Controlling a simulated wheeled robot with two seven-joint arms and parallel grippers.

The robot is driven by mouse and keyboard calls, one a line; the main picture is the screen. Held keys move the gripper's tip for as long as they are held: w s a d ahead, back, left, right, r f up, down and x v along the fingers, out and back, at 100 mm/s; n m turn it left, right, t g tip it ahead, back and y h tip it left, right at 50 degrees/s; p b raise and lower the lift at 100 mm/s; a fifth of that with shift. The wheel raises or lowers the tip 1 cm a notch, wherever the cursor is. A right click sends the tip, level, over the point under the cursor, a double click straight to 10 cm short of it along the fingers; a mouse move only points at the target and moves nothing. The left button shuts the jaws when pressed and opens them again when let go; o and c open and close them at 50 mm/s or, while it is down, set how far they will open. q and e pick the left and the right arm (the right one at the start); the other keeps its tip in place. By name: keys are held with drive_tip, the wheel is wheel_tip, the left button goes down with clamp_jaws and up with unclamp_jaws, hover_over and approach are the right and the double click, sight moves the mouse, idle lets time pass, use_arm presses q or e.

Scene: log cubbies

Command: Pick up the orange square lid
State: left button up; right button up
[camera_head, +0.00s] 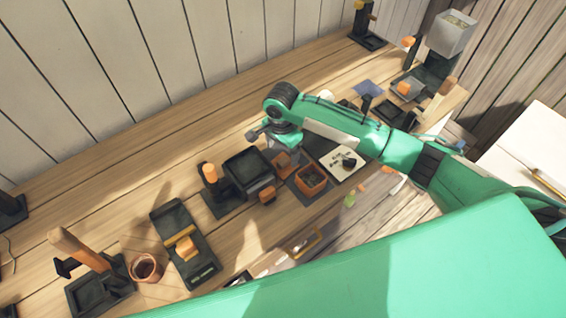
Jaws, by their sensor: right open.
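An orange square piece that looks like the lid (283,163) lies on the wooden bench, just left of an open orange square box (311,181) with dark contents. My right arm reaches in from the right across the bench. My right gripper (270,136) is open and points down, just above and behind the lid, partly overlapping its far side in the picture. No object shows between its fingers, though they are small and partly hidden by the wrist. My left gripper is not in view.
A black bin (248,169) stands just left of the lid. A white board (343,162) with a dark object lies right of the box. A brown cup (145,267) and a black tool (183,246) are farther left. The plank wall bounds the back.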

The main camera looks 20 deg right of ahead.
sight(283, 160)
drive_tip(key=shift+s+f+p, duration=0.1)
drive_tip(key=shift+f+p, duration=0.3)
drive_tip(key=shift+f, duration=0.2)
wheel_tip(283, 160, down, 4)
drive_tip(key=shift+s+d+r+p, duration=0.15)
drive_tip(key=shift+r+p, duration=0.1)
drive_tip(key=shift+p, duration=0.4)
drive_tip(key=shift+f, duration=0.35)
drive_tip(key=c, duration=0.7)
